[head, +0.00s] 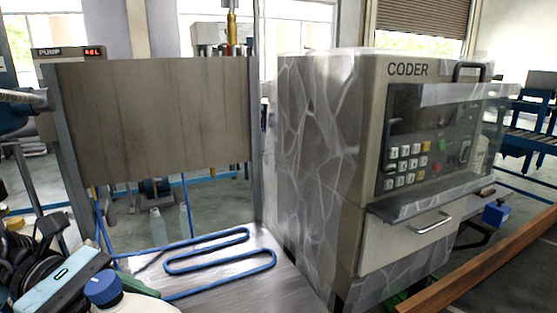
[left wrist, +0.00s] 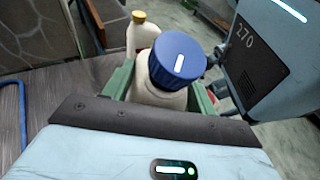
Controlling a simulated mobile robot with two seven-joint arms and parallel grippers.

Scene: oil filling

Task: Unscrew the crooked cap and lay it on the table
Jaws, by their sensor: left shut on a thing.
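A white bottle with a ribbed blue cap (left wrist: 178,58) is in the middle of the left wrist view. The cap bears a white mark and looks slightly tilted, but how it sits on the thread is hidden. In the head view the blue cap (head: 103,287) is at the lower left. My left gripper (left wrist: 163,92) is shut on the bottle (left wrist: 163,94), its green fingers on either side below the cap. The bottle's lower part is hidden. My right gripper is not in view.
A metal table (head: 240,285) with a blue hose (head: 225,255) lies in front.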

